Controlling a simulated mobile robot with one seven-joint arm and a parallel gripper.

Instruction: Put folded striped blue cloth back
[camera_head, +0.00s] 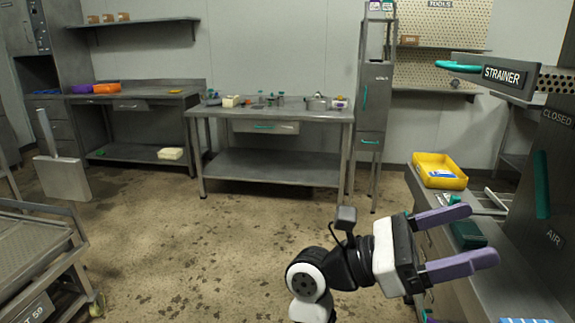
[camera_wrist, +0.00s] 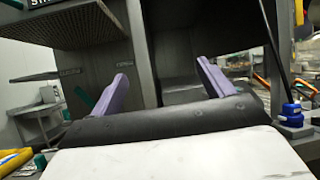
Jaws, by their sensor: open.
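A blue and white striped thing (camera_head: 525,321), likely the folded cloth, shows only as a sliver at the bottom edge of the head view, on the right-hand counter. The rest of it is cut off. My gripper (camera_head: 484,234) has purple fingers spread wide, with nothing between them. It is above the near edge of the counter, pointing right, apart from the striped thing. In the wrist view my gripper (camera_wrist: 163,76) is also empty, facing a dark metal cabinet (camera_wrist: 195,35). No cloth can be made out in that view.
A yellow bin (camera_head: 424,181) with a blue and white item stands on the counter's far end. A dark green box (camera_head: 468,235) lies beyond my fingers. The STRAINER fixture (camera_head: 503,76) overhangs the counter. A cart (camera_head: 35,250) stands left; the middle floor is clear.

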